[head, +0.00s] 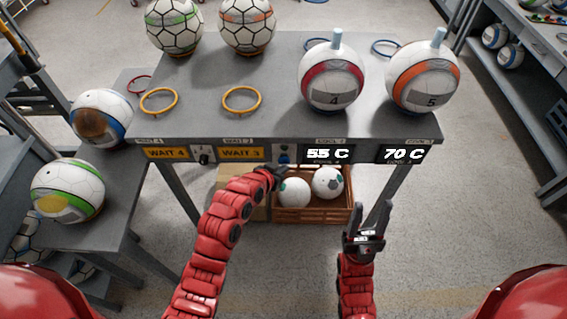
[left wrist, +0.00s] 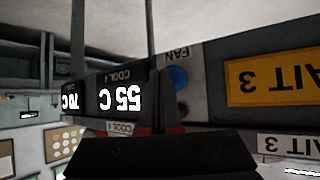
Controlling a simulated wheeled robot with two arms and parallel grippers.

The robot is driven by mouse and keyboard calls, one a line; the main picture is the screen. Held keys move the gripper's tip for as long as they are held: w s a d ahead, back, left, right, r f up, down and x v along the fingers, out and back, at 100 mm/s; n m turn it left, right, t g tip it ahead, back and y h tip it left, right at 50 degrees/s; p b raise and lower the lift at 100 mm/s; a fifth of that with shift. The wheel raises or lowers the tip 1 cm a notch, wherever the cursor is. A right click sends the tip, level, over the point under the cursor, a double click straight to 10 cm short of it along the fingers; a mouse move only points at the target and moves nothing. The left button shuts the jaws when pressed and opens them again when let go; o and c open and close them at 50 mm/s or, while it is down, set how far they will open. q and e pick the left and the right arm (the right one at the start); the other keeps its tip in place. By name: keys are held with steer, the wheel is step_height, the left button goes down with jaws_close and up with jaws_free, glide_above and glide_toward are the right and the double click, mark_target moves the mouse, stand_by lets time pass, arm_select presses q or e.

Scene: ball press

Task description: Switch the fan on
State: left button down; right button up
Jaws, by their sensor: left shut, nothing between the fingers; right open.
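The fan switch is a round blue knob (head: 284,147) on the table's front panel, between the WAIT 3 sign and the 55 C display. In the left wrist view the blue knob (left wrist: 178,77) sits beside the FAN label (left wrist: 177,53), and the picture is upside down. My left gripper (head: 276,174) is shut and empty, just below the knob in the head view. In the left wrist view its dark fingers partly overlap the knob's edge; I cannot tell whether they touch it. My right gripper (head: 373,220) is open and empty, below and right of the panel.
The grey table (head: 215,100) carries several balls and rings. The 55 C display (head: 327,154) and 70 C display (head: 404,154) are right of the knob. A brown crate (head: 313,214) with balls stands below, behind my left gripper. Open floor lies to the right.

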arm_select(q)
steer(key=shift+w, duration=0.1)
stand_by(0.3)
steer(key=shift+w+b, duration=0.4)
steer(key=shift+b, duration=0.1)
steer(key=shift+s, duration=0.5)
steer(key=s, duration=0.6)
steer(key=shift+p, duration=0.4)
